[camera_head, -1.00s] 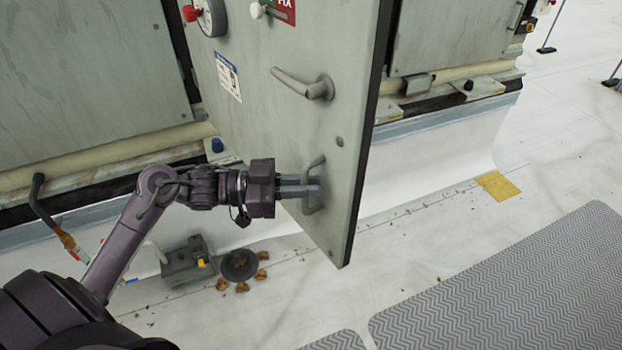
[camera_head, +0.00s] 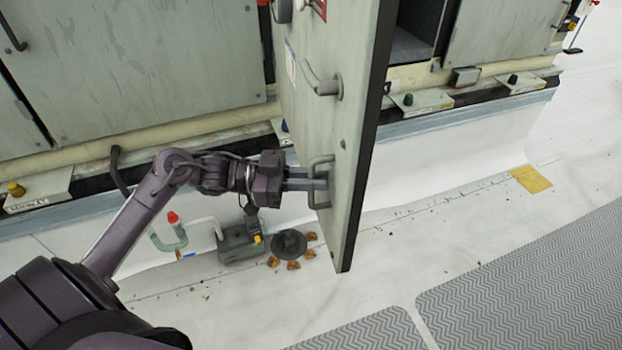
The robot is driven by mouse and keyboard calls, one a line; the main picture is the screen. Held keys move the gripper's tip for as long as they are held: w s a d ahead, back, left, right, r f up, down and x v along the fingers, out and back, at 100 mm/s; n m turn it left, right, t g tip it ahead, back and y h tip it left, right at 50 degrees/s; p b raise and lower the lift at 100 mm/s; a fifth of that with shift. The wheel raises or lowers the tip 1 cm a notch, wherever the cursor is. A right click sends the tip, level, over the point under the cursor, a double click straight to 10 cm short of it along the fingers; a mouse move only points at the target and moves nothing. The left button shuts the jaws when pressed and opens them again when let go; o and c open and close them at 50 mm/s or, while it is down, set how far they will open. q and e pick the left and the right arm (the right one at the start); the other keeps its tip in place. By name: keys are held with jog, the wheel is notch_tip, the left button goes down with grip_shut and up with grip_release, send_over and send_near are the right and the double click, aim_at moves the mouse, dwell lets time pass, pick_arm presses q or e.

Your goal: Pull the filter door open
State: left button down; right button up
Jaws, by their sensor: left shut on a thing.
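The filter door (camera_head: 322,125) is a grey-green metal panel with a black edge, standing swung out from the cabinet in the middle of the view. A lever handle (camera_head: 322,82) is on its upper part and a D-shaped pull handle (camera_head: 318,182) on its lower part. My left gripper (camera_head: 318,180) is shut on the pull handle, its fingers reaching in from the left. To the right of the door's edge, part of a dark cabinet opening (camera_head: 411,42) shows. My right gripper is not in view.
A small grey pump-like box (camera_head: 240,243) and a dark round drain (camera_head: 288,244) with brown leaves lie on the white roof, below the door's left side. Grey ribbed mats (camera_head: 530,285) cover the floor at front right. A yellow patch (camera_head: 531,179) lies further right.

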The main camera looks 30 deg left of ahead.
pick_arm(q)
jog(key=c, duration=1.8)
grip_release()
jog(key=shift+b+v, duration=1.25)
jog(key=shift+v, duration=2.6)
